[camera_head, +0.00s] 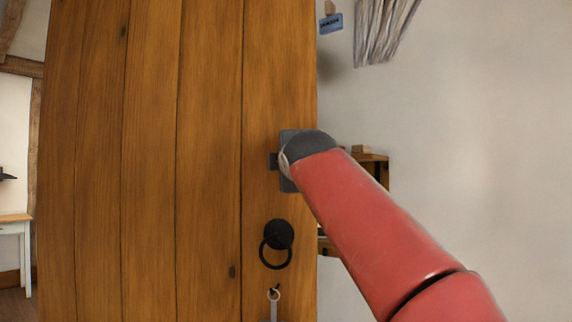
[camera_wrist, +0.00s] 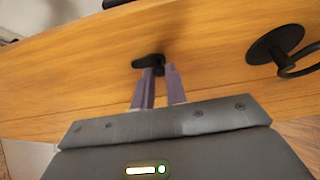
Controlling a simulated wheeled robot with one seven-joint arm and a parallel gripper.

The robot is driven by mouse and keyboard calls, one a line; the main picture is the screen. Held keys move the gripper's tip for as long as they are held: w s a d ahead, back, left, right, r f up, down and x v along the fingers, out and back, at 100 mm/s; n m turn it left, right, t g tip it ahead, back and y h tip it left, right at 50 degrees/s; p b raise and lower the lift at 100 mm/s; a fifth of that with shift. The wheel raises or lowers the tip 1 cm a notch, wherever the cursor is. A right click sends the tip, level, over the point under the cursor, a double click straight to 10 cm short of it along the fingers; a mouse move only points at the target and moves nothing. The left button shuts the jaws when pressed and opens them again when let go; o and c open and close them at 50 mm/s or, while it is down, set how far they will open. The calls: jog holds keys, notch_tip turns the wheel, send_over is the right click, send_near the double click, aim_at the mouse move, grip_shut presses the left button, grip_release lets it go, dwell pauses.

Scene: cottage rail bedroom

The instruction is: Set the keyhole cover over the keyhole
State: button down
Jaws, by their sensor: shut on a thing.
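The keyhole cover (camera_wrist: 148,61) is a small dark piece with a rounded end, seen against the wooden door in the wrist view. My gripper (camera_wrist: 159,71) is shut on its near end, with the two purple-grey fingertips on either side. I cannot tell whether the cover touches the door or is just off it. No keyhole shows beneath it; the cover and fingers may hide it. In the head view, my wrist and grey gripper body are in front of the door near its right edge, above the ring handle, and hide the fingertips and the cover.
The plank door (camera_head: 150,150) fills the left and middle. A black ring handle (camera_head: 277,236) hangs below my gripper; it also shows in the wrist view (camera_wrist: 275,45). A pale ringed piece (camera_head: 274,296) hangs lower. A wooden shelf (camera_head: 371,157) stands behind the door's right edge.

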jog(key=c, duration=1.4)
grip_release()
jog(key=shift+c, duration=0.2)
jog(key=s+d+b, duration=0.1)
jog(key=s+b, duration=0.1)
jog(key=s, duration=0.5)
jog(key=shift+s, duration=0.35)
jog(key=shift+d+f, duration=0.1)
